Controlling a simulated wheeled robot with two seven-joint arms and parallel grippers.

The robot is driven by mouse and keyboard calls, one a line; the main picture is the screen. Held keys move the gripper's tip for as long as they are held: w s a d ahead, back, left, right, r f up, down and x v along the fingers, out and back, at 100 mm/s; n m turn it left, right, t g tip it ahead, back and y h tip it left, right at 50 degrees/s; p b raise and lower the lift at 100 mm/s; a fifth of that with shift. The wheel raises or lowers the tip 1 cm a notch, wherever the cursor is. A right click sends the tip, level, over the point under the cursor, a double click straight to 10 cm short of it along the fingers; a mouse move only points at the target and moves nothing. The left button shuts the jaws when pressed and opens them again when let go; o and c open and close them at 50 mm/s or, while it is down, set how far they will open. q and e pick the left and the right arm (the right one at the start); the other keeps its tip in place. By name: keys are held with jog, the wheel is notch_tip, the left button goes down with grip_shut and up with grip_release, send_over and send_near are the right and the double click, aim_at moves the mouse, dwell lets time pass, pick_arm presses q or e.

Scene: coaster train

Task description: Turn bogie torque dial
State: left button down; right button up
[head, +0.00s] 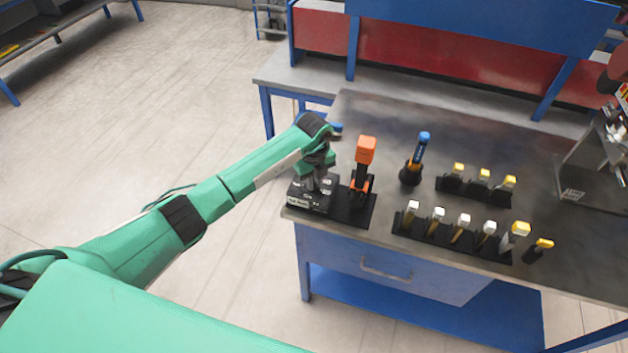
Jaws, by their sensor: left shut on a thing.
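My green left arm reaches in from the left to the near-left corner of the workbench. My left gripper (319,183) points down over a small dark box (303,203) with a pale label on its front. The gripper is shut on the torque dial on top of this box; its fingers hide most of the dial. An orange-and-black tool (364,158) stands upright in a black holder just right of the box. My right gripper is not in view.
The grey workbench (390,120) has a blue drawer front. A blue-topped tool (418,158) and two black racks of yellow- and white-ended tools stand to the right. A machine (595,155) is at the far right. The back middle of the bench is clear.

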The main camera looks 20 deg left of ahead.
pick_arm(q)
jog(key=m+b, duration=0.2)
jog(key=shift+a+f+b, duration=0.1)
jog(key=shift+f+b, duration=0.05)
jog(key=shift+b, duration=0.15)
jog(key=m+b, duration=0.5)
jog(key=b, duration=0.1)
jog(key=shift+s+a+m, duration=0.1)
jog(key=shift+a+m, duration=0.1)
jog(key=shift+m, duration=0.2)
jog(key=shift+r+m+b, duration=0.2)
jog(key=shift+m+b, duration=0.8)
jog(key=shift+b, duration=0.2)
jog(key=c, duration=1.4)
grip_release()
jog(key=shift+c, duration=0.2)
